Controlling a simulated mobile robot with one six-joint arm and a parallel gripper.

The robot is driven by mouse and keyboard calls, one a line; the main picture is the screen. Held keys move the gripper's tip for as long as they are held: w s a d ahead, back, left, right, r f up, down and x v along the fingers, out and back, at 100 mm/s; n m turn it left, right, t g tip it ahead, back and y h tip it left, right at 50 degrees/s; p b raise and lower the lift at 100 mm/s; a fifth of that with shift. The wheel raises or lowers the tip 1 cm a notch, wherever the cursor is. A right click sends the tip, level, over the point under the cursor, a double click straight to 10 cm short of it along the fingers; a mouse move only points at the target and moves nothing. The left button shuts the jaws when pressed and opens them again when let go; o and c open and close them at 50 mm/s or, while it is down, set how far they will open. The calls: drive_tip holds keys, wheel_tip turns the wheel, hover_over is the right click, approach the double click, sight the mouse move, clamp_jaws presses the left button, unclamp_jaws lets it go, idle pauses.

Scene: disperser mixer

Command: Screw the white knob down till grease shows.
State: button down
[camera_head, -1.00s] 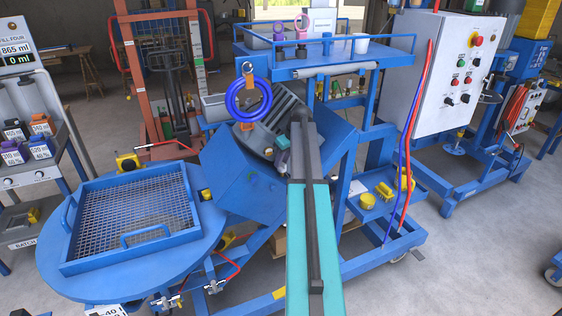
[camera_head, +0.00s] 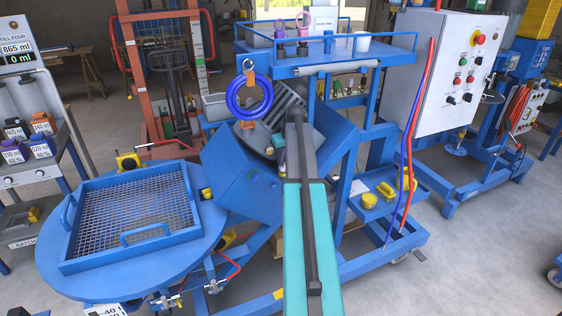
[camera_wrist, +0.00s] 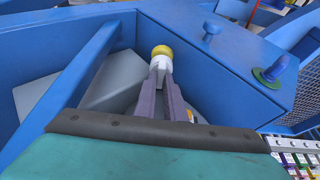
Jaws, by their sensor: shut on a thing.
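In the wrist view a small white knob (camera_wrist: 163,64) sits between the tips of my gripper (camera_wrist: 163,68), whose two grey fingers are shut on it. A yellow rounded piece (camera_wrist: 161,51) shows just beyond the white part; I cannot tell whether it is a cap or grease. The knob is beside the blue wall of the machine housing. In the head view my arm covers the gripper and the knob, near the blue tilted machine (camera_head: 240,178).
A blue bar (camera_wrist: 72,88) runs left of my fingers, and a blue housing face with a green-based stud (camera_wrist: 270,74) stands to the right. In the head view a blue ring (camera_head: 249,97) hangs beside the machine. A round table with a mesh tray (camera_head: 130,222) is at left.

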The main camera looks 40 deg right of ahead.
drive_tip(key=shift+a+f+m, duration=0.1)
drive_tip(key=shift+a+m, duration=0.1)
drive_tip(key=shift+m, duration=0.4)
drive_tip(key=c, duration=1.8)
unclamp_jaws()
drive_tip(key=shift+c, duration=0.2)
drive_tip(key=shift+d, duration=0.1)
